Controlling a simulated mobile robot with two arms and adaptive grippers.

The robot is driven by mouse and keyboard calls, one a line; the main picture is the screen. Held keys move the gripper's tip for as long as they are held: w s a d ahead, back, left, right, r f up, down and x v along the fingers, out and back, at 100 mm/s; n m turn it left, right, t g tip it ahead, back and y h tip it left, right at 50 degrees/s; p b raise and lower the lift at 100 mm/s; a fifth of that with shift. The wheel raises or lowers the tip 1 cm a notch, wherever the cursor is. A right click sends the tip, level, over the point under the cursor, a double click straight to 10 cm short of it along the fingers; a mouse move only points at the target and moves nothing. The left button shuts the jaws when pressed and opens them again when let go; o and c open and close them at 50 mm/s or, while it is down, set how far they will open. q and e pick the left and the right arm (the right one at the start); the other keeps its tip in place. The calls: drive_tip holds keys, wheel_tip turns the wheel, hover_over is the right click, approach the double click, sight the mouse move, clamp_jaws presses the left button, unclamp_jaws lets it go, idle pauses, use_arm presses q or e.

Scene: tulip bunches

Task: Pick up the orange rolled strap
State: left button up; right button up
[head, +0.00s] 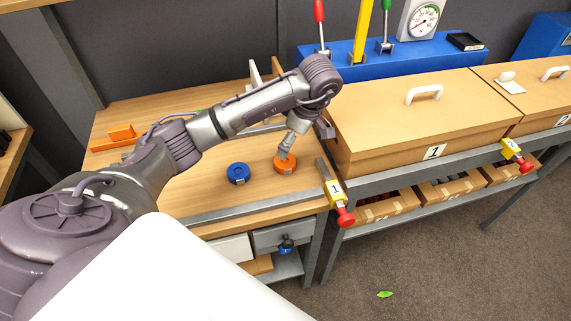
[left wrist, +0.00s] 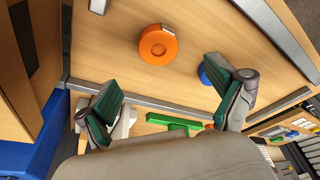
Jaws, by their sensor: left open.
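The orange rolled strap (head: 286,168) lies flat on the wooden table, near its right front corner. It also shows in the left wrist view (left wrist: 158,46), whole and uncovered, with a small grey piece at its edge. My left gripper (head: 285,152) is just above the strap in the head view and hides part of its far edge. In the left wrist view the fingers with green pads (left wrist: 164,88) are spread wide and empty. The strap is beyond the fingertips, not between them. My right gripper is in neither view.
A blue roll (head: 238,173) lies left of the strap. An orange block (head: 121,133) is at the table's far left. A metal rail (head: 250,210) edges the front. A large box numbered 1 (head: 400,125) stands close on the right. A green piece (left wrist: 168,131) shows in the wrist view.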

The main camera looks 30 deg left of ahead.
sight(285, 161)
use_arm(q)
drive_tip(key=x, duration=0.3)
drive_tip(key=shift+w+p, duration=0.1)
drive_tip(key=shift+p, duration=0.25)
drive_tip(key=p+x, duration=0.1)
drive_tip(key=x, duration=0.1)
drive_tip(key=p+x, duration=0.1)
drive_tip(key=x, duration=0.1)
drive_tip(key=shift+d+f, duration=0.1)
drive_tip(key=shift+d, duration=0.1)
drive_tip(key=shift+a+f, duration=0.15)
drive_tip(key=shift+f, duration=0.45)
drive_tip(key=c, duration=1.2)
